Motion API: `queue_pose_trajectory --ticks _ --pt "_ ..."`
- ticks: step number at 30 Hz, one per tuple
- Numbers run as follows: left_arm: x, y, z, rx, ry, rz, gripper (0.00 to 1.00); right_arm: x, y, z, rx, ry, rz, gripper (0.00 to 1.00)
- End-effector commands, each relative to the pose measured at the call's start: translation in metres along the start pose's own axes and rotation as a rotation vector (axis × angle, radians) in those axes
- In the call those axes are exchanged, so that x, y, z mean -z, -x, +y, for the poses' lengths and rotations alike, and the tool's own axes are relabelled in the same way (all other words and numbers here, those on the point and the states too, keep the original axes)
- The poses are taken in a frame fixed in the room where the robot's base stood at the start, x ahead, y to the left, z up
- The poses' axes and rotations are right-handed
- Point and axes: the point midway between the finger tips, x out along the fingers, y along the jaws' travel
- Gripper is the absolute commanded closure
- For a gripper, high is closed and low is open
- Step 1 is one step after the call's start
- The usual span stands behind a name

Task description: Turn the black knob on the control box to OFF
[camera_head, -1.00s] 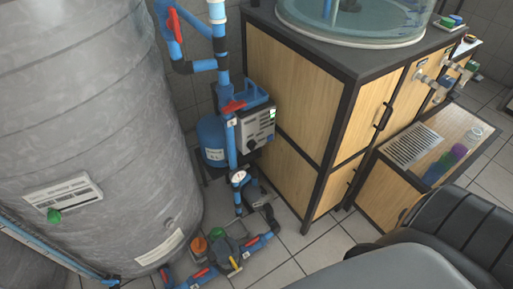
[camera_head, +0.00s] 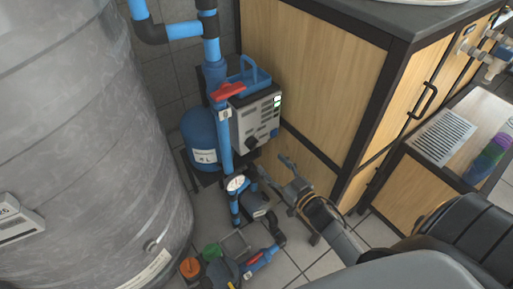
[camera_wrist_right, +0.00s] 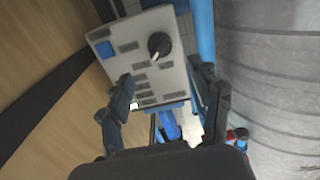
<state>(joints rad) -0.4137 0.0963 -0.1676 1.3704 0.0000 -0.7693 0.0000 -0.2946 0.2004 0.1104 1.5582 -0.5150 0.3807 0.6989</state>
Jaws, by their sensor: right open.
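The control box (camera_head: 248,117) is a light grey panel mounted beside blue pipes in the head view. Its black knob (camera_head: 250,143) sits low on the front face. In the right wrist view the box (camera_wrist_right: 124,67) appears turned over, with the round black knob (camera_wrist_right: 158,44) in its upper part and a white mark on it. My right gripper (camera_head: 274,167) is below and right of the box, apart from the knob. Its fingers (camera_wrist_right: 173,88) are spread and empty, the box showing beyond them. My left gripper is out of view.
A large grey tank (camera_head: 85,130) stands at the left. A wooden cabinet (camera_head: 305,75) with a dark frame stands close on the right of the box. A red-handled valve (camera_head: 228,91) and a gauge (camera_head: 237,184) are on the blue pipes near the box.

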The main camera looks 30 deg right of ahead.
Motion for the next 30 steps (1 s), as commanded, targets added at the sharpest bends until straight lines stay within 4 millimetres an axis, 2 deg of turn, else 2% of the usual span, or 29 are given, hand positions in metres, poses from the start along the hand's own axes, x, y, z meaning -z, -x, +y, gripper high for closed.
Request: queue_pose_trajectory --ticks 1,6,12,18,26,27,30 --pt "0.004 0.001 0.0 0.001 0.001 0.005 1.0 0.0 -0.014 0.0 0.0 0.001 0.003 0.36" --pt "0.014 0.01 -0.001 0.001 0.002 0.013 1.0 -0.001 -0.05 0.0 -0.001 0.002 0.001 0.36" --pt "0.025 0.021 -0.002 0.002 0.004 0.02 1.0 -0.002 -0.081 0.0 -0.001 0.001 -0.001 0.36" --pt "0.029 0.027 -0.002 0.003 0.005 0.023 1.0 -0.001 -0.094 0.0 -0.001 0.001 -0.002 0.36" --pt "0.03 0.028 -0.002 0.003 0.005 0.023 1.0 -0.001 -0.095 0.0 -0.001 0.0 -0.002 0.36" --pt "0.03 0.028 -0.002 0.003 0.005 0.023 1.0 -0.001 -0.095 0.0 -0.001 0.0 -0.002 0.4" --pt "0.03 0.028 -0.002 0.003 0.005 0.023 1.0 -0.001 -0.095 0.0 -0.001 0.0 -0.002 0.6"
